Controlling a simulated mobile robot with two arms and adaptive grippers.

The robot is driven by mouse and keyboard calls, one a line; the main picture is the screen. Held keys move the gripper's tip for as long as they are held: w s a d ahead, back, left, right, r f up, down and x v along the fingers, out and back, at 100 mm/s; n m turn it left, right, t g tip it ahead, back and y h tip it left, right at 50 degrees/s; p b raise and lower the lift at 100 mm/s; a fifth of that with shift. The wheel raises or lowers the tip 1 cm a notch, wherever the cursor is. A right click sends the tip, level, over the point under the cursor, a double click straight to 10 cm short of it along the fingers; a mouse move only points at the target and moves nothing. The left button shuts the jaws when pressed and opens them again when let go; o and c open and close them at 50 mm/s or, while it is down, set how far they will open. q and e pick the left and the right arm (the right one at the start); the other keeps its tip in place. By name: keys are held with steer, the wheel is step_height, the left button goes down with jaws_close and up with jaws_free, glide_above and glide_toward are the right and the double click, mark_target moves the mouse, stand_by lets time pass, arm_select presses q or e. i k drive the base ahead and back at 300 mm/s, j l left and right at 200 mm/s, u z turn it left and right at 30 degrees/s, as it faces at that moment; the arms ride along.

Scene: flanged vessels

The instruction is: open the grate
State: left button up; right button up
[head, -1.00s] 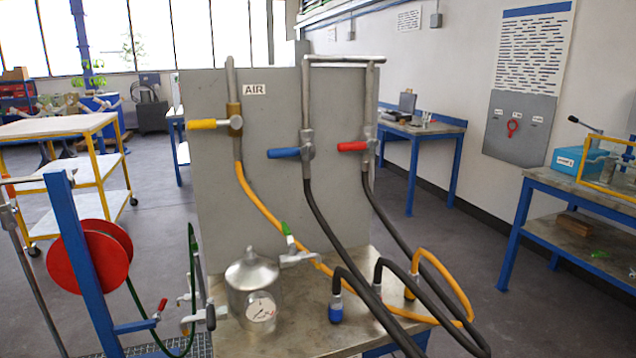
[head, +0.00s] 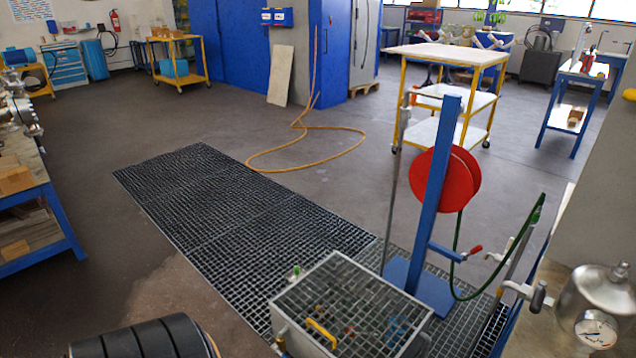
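A metal box with a mesh grate lid (head: 352,300) stands at the bottom middle of the head view. The lid lies flat over the box, so it looks shut. A yellow bar like a handle (head: 322,334) shows at its front left. Blurred items show through the mesh; I cannot tell what they are. The front of the box is cut off by the picture edge. A dark floor grating (head: 235,205) runs from the middle left towards the box and lies flush with the floor. Neither of my grippers is in view.
A blue post (head: 433,190) with a red hose reel (head: 442,180) stands right behind the box. A green hose (head: 500,285) hangs from it. A bench with a metal vessel (head: 592,300) is at the right. A yellow hose (head: 300,160) lies on the floor.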

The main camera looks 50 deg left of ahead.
mark_target(308, 320)
steer(key=u, duration=1.35)
